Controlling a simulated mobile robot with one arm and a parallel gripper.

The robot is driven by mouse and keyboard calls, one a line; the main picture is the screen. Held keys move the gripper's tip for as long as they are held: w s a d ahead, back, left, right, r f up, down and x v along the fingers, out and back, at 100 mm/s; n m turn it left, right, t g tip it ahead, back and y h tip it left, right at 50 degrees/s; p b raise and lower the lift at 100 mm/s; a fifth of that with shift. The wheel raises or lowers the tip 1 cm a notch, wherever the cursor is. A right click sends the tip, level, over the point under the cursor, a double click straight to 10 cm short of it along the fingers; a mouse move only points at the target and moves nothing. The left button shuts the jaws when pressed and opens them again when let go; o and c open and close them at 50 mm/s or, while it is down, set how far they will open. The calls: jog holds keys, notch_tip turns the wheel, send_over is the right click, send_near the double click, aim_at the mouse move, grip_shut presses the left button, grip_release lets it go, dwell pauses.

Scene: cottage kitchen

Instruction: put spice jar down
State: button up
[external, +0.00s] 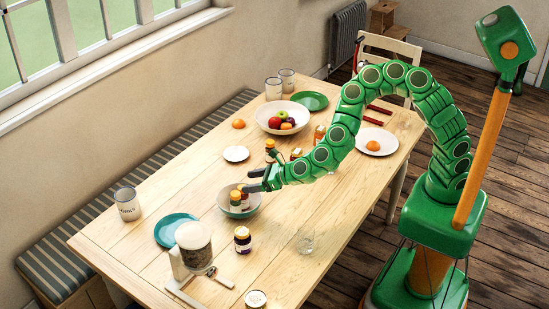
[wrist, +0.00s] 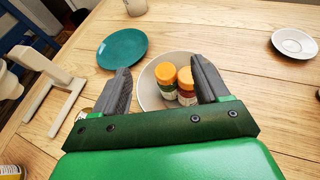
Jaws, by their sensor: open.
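Two spice jars with orange lids stand side by side in a grey-white bowl (external: 252,210); in the wrist view they are the left jar (wrist: 165,78) and the right jar (wrist: 185,88), inside the same bowl (wrist: 150,98). My gripper (wrist: 162,72) is open, with one dark finger on each side of the pair. In the external view my gripper (external: 257,181) is just above the right rim of the bowl, close to the jars (external: 236,200). I cannot tell whether a finger touches a jar.
A fruit bowl (external: 283,108), a saucer (external: 236,154) and more small jars (external: 296,154) lie beyond.

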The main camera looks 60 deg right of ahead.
jog(key=shift+v, duration=2.05)
